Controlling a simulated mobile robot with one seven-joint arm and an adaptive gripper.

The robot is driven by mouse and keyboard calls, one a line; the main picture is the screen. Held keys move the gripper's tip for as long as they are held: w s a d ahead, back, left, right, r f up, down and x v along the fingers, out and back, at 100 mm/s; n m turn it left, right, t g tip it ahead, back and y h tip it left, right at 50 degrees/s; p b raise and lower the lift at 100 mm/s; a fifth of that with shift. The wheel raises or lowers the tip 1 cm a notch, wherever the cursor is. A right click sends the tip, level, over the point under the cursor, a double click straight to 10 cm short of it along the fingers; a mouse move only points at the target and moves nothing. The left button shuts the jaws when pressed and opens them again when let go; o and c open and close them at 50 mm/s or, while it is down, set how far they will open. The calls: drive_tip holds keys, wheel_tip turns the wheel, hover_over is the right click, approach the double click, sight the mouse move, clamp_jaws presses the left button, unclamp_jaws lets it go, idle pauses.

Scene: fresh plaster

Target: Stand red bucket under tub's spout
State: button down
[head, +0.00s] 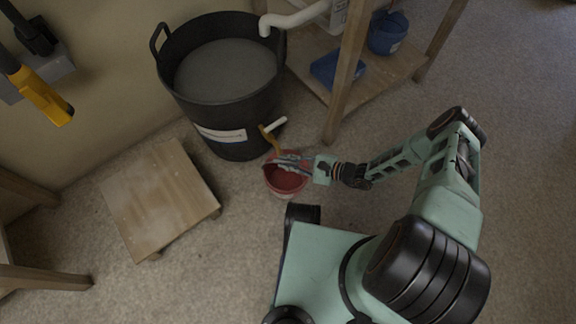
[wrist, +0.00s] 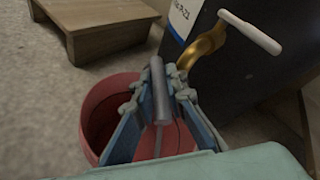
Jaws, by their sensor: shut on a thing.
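The red bucket (head: 284,183) is upright beside the foot of the black tub (head: 232,112), close under its brass spout (head: 268,138). My gripper (head: 283,162) is shut on the bucket's handle, a grey grip (wrist: 159,90) between the fingers in the wrist view. The bucket (wrist: 97,122) hangs or stands below the fingers; I cannot tell whether its base touches the floor. The spout (wrist: 203,46) with its white lever (wrist: 250,31) is just beyond the fingers, to the right in the wrist view. The tub holds grey liquid.
A low wooden platform (head: 158,196) is on the floor left of the bucket. A wooden rack (head: 348,75) stands right of the tub, with a blue bucket (head: 387,34) and a blue box (head: 335,69) on its lower shelf. A white pipe (head: 294,18) reaches over the tub.

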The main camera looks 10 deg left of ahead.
wheel_tip(320, 180, down, 3)
drive_tip(key=shift+d+f+b, duration=0.1)
drive_tip(key=shift+b, duration=0.35)
drive_tip(key=c, duration=2.2)
unclamp_jaws()
drive_tip(key=shift+f, duration=0.1)
drive_tip(key=p+v, duration=0.2)
drive_tip(key=v, duration=1)
drive_tip(key=shift+p, duration=0.4)
